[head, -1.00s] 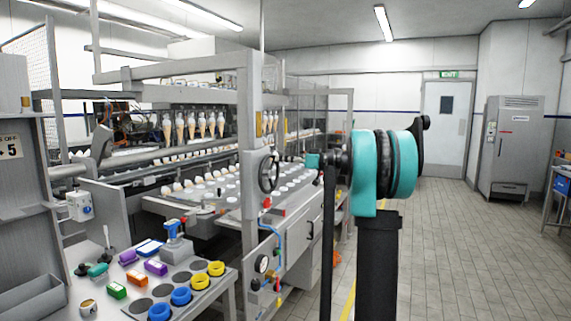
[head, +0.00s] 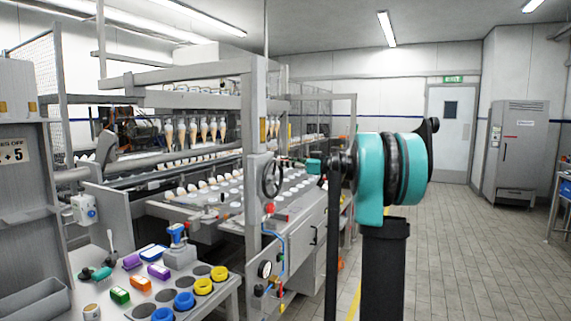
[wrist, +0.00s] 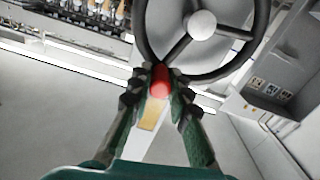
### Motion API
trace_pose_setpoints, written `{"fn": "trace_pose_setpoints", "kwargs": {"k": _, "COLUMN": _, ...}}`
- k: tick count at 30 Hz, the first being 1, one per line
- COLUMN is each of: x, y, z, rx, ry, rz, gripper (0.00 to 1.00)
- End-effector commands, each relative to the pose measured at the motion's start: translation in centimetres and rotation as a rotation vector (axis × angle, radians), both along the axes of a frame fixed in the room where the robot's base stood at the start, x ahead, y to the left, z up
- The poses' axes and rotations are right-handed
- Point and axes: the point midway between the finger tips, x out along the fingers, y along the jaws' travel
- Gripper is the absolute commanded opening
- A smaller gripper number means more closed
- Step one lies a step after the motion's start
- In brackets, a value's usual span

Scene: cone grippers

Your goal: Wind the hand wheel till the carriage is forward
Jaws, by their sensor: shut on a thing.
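The hand wheel (head: 271,179) is a dark spoked ring on the grey machine's front post. In the wrist view its black rim (wrist: 250,45) and white hub (wrist: 202,25) fill the top. My gripper (wrist: 160,82) is shut on the red knob (wrist: 159,80) at the wheel's lower left rim in that view. In the head view my gripper (head: 288,162) is small, at the wheel's upper right, partly hidden by my arm. A row of cones (head: 200,133) hangs from a holder inside the machine. I cannot tell which part is the carriage or how far forward it is.
A bench with yellow rings (head: 204,286), blue rings (head: 185,300) and small coloured boxes (head: 158,271) stands at the lower left. A red button (head: 269,208) sits below the wheel. The tiled floor (head: 450,240) at the right is clear, up to a grey cabinet (head: 516,150).

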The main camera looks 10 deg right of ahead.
Motion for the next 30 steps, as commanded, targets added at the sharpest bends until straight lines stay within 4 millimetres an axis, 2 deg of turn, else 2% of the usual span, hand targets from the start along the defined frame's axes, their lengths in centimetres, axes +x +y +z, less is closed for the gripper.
{"fn": "trace_pose_setpoints", "kwargs": {"k": 3, "x": -0.2, "y": 0.2, "z": -0.3, "rx": -0.006, "ry": 0.003, "rz": 0.007, "gripper": 0.0}}
{"fn": "trace_pose_setpoints", "kwargs": {"k": 4, "x": -0.2, "y": 0.2, "z": -0.3, "rx": -0.006, "ry": 0.003, "rz": 0.008, "gripper": 0.19}}
{"fn": "trace_pose_setpoints", "kwargs": {"k": 9, "x": -0.2, "y": 0.2, "z": -0.2, "rx": -0.004, "ry": 0.002, "rz": 0.005, "gripper": 0.39}}
{"fn": "trace_pose_setpoints", "kwargs": {"k": 20, "x": -0.3, "y": -0.3, "z": -0.1, "rx": -0.003, "ry": 0.002, "rz": 0.002, "gripper": 0.39}}
{"fn": "trace_pose_setpoints", "kwargs": {"k": 25, "x": -1.6, "y": -2.1, "z": -0.1, "rx": -0.002, "ry": 0.002, "rz": 0.0, "gripper": 0.39}}
{"fn": "trace_pose_setpoints", "kwargs": {"k": 30, "x": -3.7, "y": -5.0, "z": -0.1, "rx": -0.002, "ry": 0.002, "rz": -0.001, "gripper": 0.39}}
